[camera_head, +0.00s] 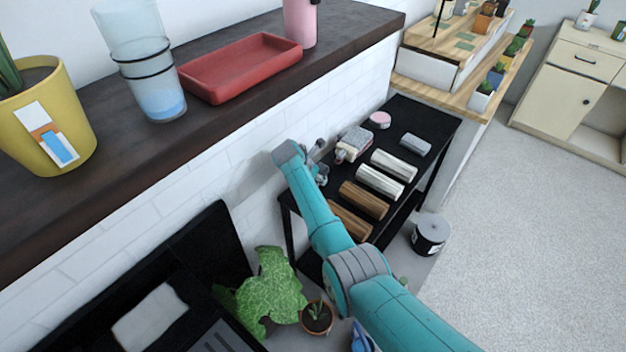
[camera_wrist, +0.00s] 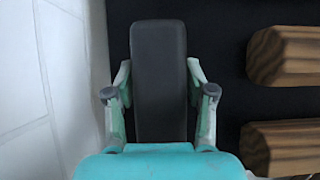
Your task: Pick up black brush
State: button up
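In the wrist view, a dark grey-black block with rounded top corners (camera_wrist: 159,75), which looks like the black brush, lies upright in the picture on the black tabletop. My gripper (camera_wrist: 158,70) has its fingers spread on either side of the block, close to its long edges. I see no clear grip on it. The block's lower end runs down to the teal gripper body. In the head view, my gripper (camera_head: 318,165) is at the left edge of the black table (camera_head: 437,122). The block does not show clearly there, behind my arm.
On the table, two brown wooden blocks (camera_head: 364,199) lie to the right of my gripper, with white rolls (camera_head: 380,180), a grey block (camera_head: 416,144) and a pink round item (camera_head: 380,119) beyond. A white brick wall (camera_wrist: 50,90) stands close at left. A leafy plant (camera_head: 270,290) is below.

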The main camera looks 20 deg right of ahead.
jog(key=c, duration=0.6)
jog(key=shift+c, duration=0.2)
notch_tip(320, 180, up, 10)
